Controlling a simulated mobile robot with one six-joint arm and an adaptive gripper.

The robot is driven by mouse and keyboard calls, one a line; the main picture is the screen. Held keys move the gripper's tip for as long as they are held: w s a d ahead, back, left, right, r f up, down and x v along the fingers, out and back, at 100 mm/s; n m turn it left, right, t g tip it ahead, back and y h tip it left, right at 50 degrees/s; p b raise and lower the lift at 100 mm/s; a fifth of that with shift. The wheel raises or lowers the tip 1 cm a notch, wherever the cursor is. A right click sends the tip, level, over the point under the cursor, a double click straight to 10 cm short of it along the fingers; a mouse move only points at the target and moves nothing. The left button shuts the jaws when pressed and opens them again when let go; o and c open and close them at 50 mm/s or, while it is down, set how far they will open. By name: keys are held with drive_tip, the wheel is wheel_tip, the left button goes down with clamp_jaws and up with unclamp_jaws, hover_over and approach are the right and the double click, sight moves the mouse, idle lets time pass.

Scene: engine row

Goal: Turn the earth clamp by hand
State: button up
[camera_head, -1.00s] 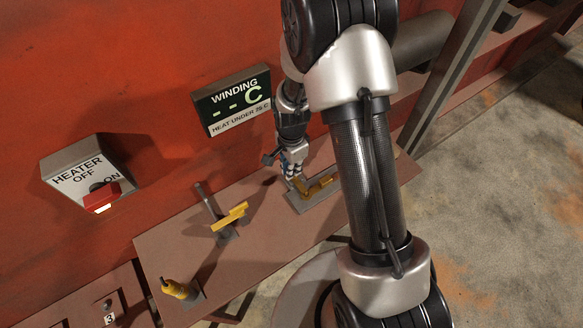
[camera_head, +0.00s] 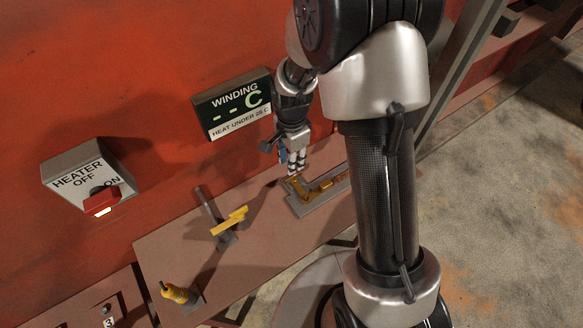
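My gripper (camera_head: 292,166) points down just above the left end of a brass-coloured bent piece (camera_head: 318,191) on a grey plate (camera_head: 302,208). Whether the fingertips touch it, and whether they are open or shut, is too small to tell. The plate's right end is hidden behind my arm. A yellow bar (camera_head: 230,221) sits across a grey post and base to the left, apart from my gripper. No label shows which of these is the earth clamp.
The brown shelf (camera_head: 170,245) carries these parts and a yellow-handled piece (camera_head: 178,292) at front left. A red wall stands behind, with a heater switch box (camera_head: 78,168) and a winding display (camera_head: 232,104). The shelf's middle is clear.

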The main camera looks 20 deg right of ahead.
wheel_tip(320, 180, up, 5)
drive_tip(key=shift+r, duration=0.1)
idle(0.6)
drive_tip(key=s+r+n+t, duration=0.1)
drive_tip(key=s+r+n, duration=0.3)
drive_tip(key=r, duration=0.5)
drive_tip(key=s+r+n+t, duration=0.1)
drive_tip(key=s+r+n, duration=0.4)
drive_tip(key=s, duration=0.3)
drive_tip(key=s+d+r+n+t, duration=0.1)
drive_tip(key=s+r+n+t, duration=0.1)
drive_tip(key=s+r+n, duration=0.3)
drive_tip(key=s+r, duration=0.1)
drive_tip(key=s, duration=0.3)
drive_tip(key=shift+s+n+t, duration=0.15)
drive_tip(key=shift+n+t, duration=0.15)
drive_tip(key=shift+d, duration=0.1)
